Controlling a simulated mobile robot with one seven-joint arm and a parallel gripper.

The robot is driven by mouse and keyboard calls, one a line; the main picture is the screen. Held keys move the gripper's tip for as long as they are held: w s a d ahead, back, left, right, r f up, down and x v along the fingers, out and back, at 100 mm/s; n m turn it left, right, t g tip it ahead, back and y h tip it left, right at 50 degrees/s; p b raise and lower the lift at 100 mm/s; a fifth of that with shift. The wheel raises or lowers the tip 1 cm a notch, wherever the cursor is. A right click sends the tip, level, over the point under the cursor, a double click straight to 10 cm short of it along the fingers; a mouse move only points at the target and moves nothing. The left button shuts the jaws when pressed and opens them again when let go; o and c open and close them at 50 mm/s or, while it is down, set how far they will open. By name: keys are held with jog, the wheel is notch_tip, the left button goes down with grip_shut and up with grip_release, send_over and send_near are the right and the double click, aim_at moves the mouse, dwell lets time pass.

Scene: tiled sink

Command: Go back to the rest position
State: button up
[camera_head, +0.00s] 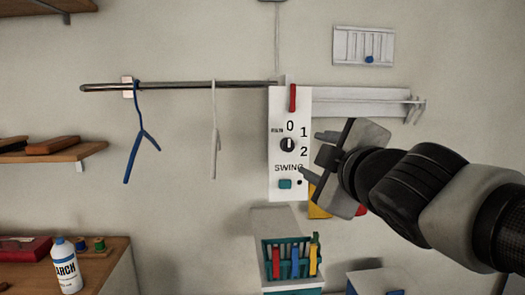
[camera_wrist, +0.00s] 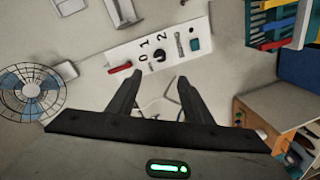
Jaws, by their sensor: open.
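My gripper (camera_head: 318,154) is open and empty. In the head view it comes in from the right, and its fingers point left toward the white control panel (camera_head: 276,188) on the wall. In the wrist view the two fingers of my gripper (camera_wrist: 158,85) are spread apart below the panel (camera_wrist: 137,49), with nothing between them. The panel has a black dial marked 0, 1 and 2, a red lever at one end and a teal button at the other. I cannot tell the exact gap between fingertips and panel.
A metal rail (camera_head: 180,86) with a blue hanger (camera_head: 135,150) and a white hanger (camera_head: 213,135) is at left. A teal basket (camera_head: 268,262) with coloured items stands below the panel. A white bottle (camera_head: 66,270) is at lower left. A fan (camera_wrist: 30,92) shows in the wrist view.

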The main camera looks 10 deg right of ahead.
jog(key=shift+s, duration=0.15)
jog(key=s+a+f+m+g+h+p, duration=0.1)
jog(key=s+f+m+g+p, duration=0.9)
jog(key=s, duration=0.6)
notch_tip(320, 180, down, 2)
jog(key=m+p, duration=0.1)
jog(key=m, duration=0.2)
jog(key=shift+g, duration=0.4)
jog(key=shift+a, duration=0.1)
